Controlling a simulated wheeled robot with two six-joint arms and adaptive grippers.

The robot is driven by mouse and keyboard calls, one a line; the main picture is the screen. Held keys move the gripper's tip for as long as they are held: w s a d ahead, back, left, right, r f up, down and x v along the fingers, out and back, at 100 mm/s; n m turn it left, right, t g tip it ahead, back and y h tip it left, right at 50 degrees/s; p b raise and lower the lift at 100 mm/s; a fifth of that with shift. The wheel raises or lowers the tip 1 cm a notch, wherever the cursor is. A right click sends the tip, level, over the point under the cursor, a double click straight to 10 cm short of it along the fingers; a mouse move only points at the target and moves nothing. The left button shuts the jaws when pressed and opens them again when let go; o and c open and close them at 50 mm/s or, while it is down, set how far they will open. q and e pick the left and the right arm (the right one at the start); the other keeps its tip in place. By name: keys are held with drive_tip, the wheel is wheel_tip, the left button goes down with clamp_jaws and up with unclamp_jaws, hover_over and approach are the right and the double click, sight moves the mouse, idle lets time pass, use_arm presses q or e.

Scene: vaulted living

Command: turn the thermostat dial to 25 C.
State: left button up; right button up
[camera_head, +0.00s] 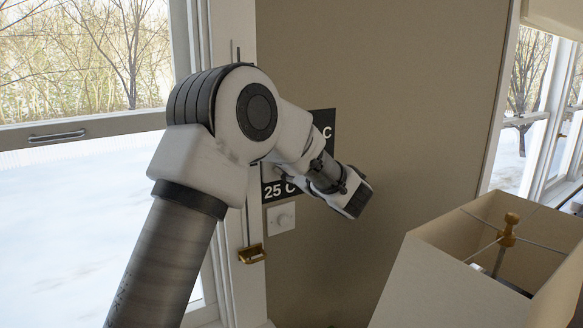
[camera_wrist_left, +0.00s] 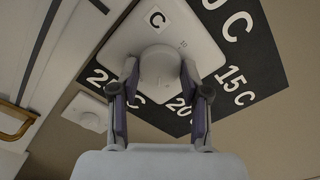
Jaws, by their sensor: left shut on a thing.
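The thermostat is a white plate (camera_wrist_left: 128,40) with rounded corners and a round white dial (camera_wrist_left: 160,68) in the left wrist view. A small "C" tag and a faint "10" are on the plate. A black panel (camera_wrist_left: 262,65) behind it carries large white labels, with 15 C, 20 C and a partly hidden 25 C readable. My left gripper (camera_wrist_left: 160,85) is shut on the dial, one finger on each side. The dial's pointer is not clear. In the head view my arm hides the dial and most of the panel (camera_head: 322,118); "25 C" shows at its lower left.
A small white wall plate with a knob (camera_head: 282,218) sits below the panel. A brass window handle (camera_head: 251,253) is left of it, on the window frame. A square lampshade (camera_head: 450,280) stands at the lower right. Bare wall (camera_head: 425,110) lies right of the panel.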

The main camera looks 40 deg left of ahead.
use_arm(q)
drive_tip(key=shift+r+m+p, duration=0.2)
drive_tip(key=shift+m+p, duration=0.5)
drive_tip(key=shift+m, duration=1.45)
drive_tip(key=shift+r+m+p, duration=0.15)
drive_tip(key=shift+m+p, duration=0.5)
drive_tip(key=shift+m, duration=1.5)
drive_tip(key=o, duration=1)
drive_tip(key=shift+o, duration=0.8)
drive_tip(key=shift+a+f, duration=0.2)
drive_tip(key=shift+f, duration=0.05)
drive_tip(key=v, duration=1.2)
